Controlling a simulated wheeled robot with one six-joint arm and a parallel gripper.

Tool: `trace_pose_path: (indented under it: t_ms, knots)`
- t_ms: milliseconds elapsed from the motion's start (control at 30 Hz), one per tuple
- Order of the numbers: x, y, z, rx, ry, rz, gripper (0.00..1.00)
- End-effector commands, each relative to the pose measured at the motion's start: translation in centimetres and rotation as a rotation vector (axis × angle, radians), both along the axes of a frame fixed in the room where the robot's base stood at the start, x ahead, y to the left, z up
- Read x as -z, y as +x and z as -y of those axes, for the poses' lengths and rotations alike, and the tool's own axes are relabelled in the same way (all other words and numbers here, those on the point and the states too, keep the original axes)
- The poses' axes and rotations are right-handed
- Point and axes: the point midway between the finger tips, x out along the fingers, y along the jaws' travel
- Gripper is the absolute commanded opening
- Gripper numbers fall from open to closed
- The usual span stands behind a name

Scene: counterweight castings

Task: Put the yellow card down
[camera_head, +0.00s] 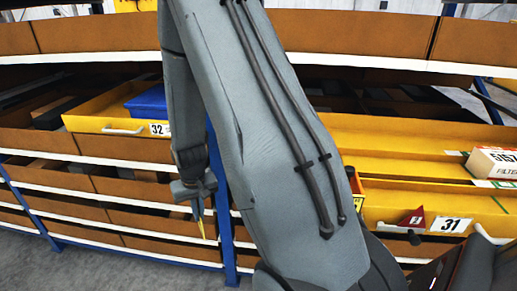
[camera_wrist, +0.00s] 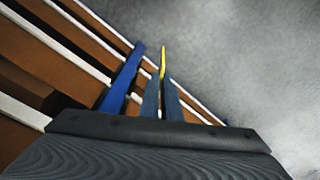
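My gripper (camera_head: 197,207) hangs pointing down in front of the rack in the head view. It is shut on the yellow card (camera_head: 202,227), which shows as a thin strip below the fingertips. In the wrist view the two fingers of my gripper (camera_wrist: 161,84) are close together, with the yellow card (camera_wrist: 163,60) edge-on between their tips and sticking out past them. The card's face is not visible. The card is in the air, apart from the rack and the floor.
A rack with brown shelf fronts (camera_head: 140,218) and blue uprights (camera_head: 229,262) stands behind. Yellow drawer 32 (camera_head: 105,125) holds a blue bin (camera_head: 150,102). Grey floor (camera_head: 150,268) is clear.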

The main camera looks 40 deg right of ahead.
Motion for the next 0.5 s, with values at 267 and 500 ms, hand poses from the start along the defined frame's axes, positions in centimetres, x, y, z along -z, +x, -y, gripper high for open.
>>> trace_pose_path:
  t_ms: [267,500]
  knots:
    - [-13.1,-1.8,4.2,0.157,-0.002,0.008,0.00]
    - [-23.2,-5.9,6.9,0.296,-0.004,0.007,0.00]
